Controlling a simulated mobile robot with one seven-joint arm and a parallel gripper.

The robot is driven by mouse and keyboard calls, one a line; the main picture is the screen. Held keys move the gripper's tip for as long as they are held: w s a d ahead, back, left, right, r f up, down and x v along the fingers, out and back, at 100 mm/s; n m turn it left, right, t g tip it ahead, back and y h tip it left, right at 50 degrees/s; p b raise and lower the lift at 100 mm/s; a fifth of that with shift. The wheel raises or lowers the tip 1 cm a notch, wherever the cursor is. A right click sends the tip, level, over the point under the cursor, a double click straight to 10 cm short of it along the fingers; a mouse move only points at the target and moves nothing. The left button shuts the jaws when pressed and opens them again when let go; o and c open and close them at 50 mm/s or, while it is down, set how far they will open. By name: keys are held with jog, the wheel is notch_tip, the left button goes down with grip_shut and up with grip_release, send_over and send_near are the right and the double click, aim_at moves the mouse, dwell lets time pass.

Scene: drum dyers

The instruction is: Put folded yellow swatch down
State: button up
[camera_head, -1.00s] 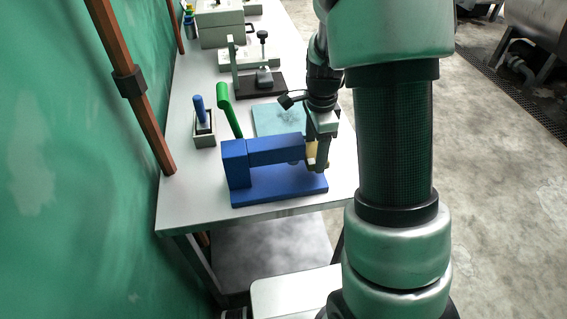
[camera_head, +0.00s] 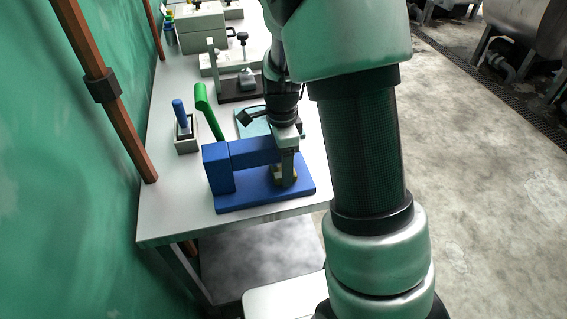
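The folded yellow swatch (camera_head: 276,171) is a small dull-yellow patch, partly hidden behind the fingers of my gripper (camera_head: 287,180). My gripper points down over the right part of the base of the blue press (camera_head: 250,192), near the end of its horizontal arm. The fingers look shut on the swatch, low over or at the base; I cannot tell whether the swatch touches it. The green lever (camera_head: 207,112) of the press is raised and leans back to the left.
A blue-handled tool stands in a small box (camera_head: 187,146) to the left. A dark-based stand (camera_head: 238,88) and a grey-green case (camera_head: 202,28) are farther back. The left front of the table (camera_head: 166,205) is clear.

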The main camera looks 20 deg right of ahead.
jog(key=shift+f, duration=0.2)
jog(key=o, duration=1)
jog(key=shift+o, duration=0.2)
jog(key=shift+r, duration=0.1)
